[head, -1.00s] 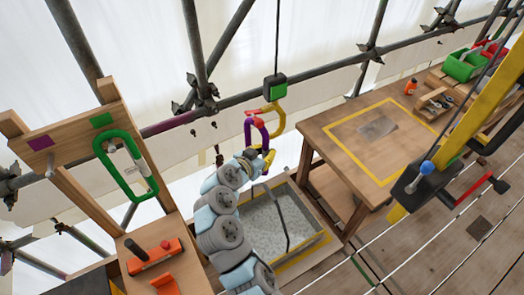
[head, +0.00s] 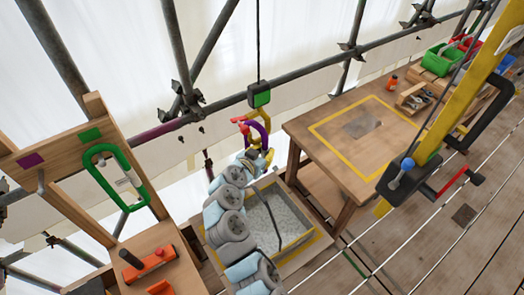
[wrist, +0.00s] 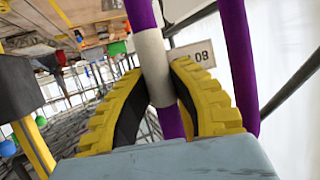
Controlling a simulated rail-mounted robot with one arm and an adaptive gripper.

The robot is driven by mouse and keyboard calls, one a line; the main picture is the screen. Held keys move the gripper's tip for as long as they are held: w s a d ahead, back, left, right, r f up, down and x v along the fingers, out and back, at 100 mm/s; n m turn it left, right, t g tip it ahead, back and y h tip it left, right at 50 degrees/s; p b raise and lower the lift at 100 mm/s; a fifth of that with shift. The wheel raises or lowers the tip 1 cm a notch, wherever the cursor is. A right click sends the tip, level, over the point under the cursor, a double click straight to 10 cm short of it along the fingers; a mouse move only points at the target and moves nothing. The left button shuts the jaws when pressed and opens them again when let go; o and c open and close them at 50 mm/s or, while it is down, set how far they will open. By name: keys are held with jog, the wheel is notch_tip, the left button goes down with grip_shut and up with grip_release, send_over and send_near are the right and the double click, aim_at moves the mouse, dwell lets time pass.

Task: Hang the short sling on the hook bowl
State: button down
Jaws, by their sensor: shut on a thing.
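The purple sling (head: 265,129), a loop with a white sleeve, is in my gripper (head: 256,158) just below the hook block. In the wrist view my gripper's yellow fingers (wrist: 176,100) are closed around the white sleeve (wrist: 154,67), with purple strands (wrist: 238,45) rising above. The hook (head: 241,122), with red and orange-yellow parts, shows left of the sling's top, under the black and green hook block (head: 260,95). Sling and hook overlap in the head view, and I cannot tell whether the loop is over the hook bowl.
A green sling (head: 92,177) hangs on the wooden rack (head: 70,150) at left. A tray of grey gravel (head: 302,215) lies below my gripper. A wooden table (head: 330,155) with a yellow outline stands right. Scaffold tubes run behind.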

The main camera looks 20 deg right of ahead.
jog(key=shift+d+f+b, duration=0.25)
jog(key=shift+f+b, duration=0.6)
jog(key=shift+b, duration=0.05)
jog(key=shift+d+f+b, duration=0.2)
jog(key=shift+f+b, duration=0.65)
jog(key=shift+b, duration=0.05)
jog(key=shift+w+d+f+b, duration=0.1)
jog(key=shift+d+f+b, duration=0.05)
jog(key=shift+f+b, duration=1.05)
jog(key=c, duration=1)
grip_release()
jog(key=shift+v, duration=6)
